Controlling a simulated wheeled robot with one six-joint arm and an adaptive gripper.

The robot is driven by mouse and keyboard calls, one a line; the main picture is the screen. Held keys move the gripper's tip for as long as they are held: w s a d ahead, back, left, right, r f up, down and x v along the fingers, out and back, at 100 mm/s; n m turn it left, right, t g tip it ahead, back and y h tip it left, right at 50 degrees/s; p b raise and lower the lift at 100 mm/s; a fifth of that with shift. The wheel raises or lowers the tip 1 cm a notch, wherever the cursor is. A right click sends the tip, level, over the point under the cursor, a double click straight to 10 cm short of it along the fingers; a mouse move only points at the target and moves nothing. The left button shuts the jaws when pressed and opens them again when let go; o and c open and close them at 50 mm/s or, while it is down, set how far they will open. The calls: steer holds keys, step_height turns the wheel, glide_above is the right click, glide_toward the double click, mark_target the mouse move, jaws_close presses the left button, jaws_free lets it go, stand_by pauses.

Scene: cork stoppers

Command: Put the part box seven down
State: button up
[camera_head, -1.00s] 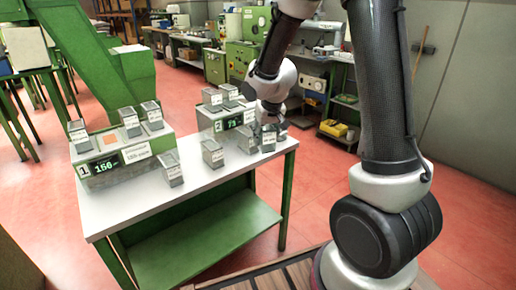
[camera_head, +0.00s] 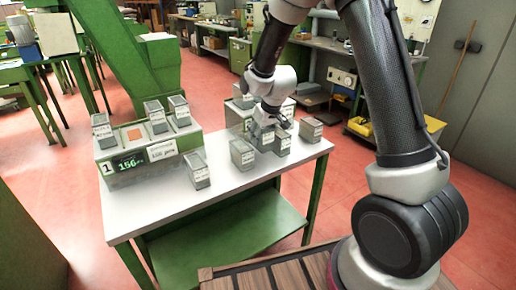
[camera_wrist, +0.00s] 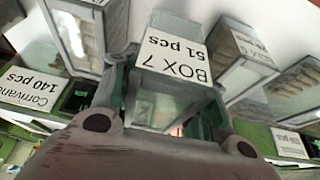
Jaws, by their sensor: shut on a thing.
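Box 7 (camera_wrist: 178,52), a grey part box with a white label reading "BOX 7, 51 pcs", sits between the fingers of my gripper (camera_wrist: 166,102) in the wrist view. The fingers are shut on its two sides. In the head view my gripper (camera_head: 266,119) is low over the right part of the white-topped table (camera_head: 222,200), among several grey boxes. The labels there are too small to read, so I cannot tell which one is box 7. Whether its underside touches the table is hidden.
A grey box (camera_head: 242,154) stands left of the gripper and another (camera_head: 311,130) right. Box 6 (camera_wrist: 245,55) is close beside box 7 in the wrist view. A green scale unit (camera_head: 150,158) reading 156 carries several boxes at left.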

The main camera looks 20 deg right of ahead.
steer(key=shift+f, duration=2.35)
steer(key=shift+f, duration=0.15)
steer(key=o, duration=0.8)
